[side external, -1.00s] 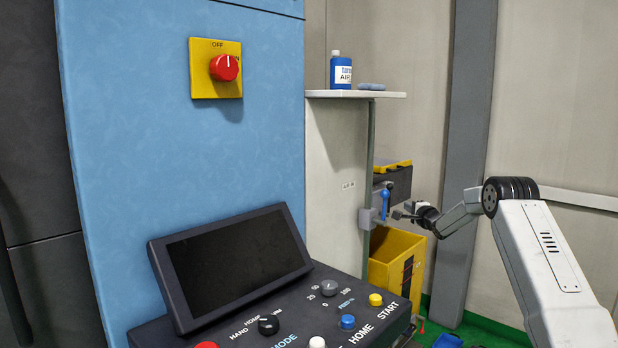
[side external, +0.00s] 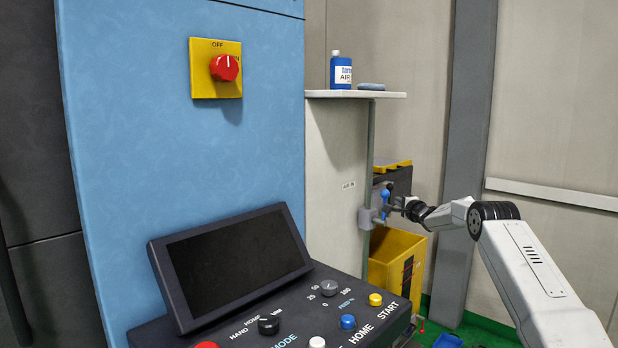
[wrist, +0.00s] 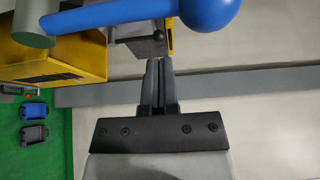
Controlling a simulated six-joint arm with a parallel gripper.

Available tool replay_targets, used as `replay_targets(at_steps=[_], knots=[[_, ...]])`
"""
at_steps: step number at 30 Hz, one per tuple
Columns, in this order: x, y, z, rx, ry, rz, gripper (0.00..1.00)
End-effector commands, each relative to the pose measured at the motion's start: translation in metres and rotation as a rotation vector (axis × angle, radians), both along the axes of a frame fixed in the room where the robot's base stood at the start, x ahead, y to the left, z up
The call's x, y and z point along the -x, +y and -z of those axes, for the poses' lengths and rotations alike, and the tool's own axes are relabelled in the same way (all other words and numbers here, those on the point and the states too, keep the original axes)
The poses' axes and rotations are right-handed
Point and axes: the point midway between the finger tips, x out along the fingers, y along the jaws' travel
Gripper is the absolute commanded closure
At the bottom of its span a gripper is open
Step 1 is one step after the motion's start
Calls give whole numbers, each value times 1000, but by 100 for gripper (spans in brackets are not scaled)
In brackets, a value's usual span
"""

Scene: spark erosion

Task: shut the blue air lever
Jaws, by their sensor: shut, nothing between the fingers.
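The blue air lever (side external: 385,204) stands roughly upright on the grey valve and pipe (side external: 367,217), beside the pale machine wall. In the wrist view the blue lever (wrist: 110,24) runs across the top, with its round ball end (wrist: 209,8) at the right, partly cut off by the frame edge. My gripper (side external: 396,203) is close to the lever's right side in the side view; I cannot tell whether it touches. In the wrist view my gripper (wrist: 158,62) is shut and empty, its fingertips appearing just below the lever.
A yellow bin (side external: 398,250) stands below the valve. A dark block with a yellow top (side external: 393,167) is behind the lever. A shelf (side external: 355,94) with a blue bottle (side external: 341,72) is above. A control panel (side external: 290,305) fills the front.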

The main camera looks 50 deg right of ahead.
Motion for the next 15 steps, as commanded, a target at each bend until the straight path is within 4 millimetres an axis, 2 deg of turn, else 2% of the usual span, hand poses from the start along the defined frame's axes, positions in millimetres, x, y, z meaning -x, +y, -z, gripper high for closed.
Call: replay_targets(at_steps=[15], knots=[[-7, 34, 0, -1, -1, -2, 100]])
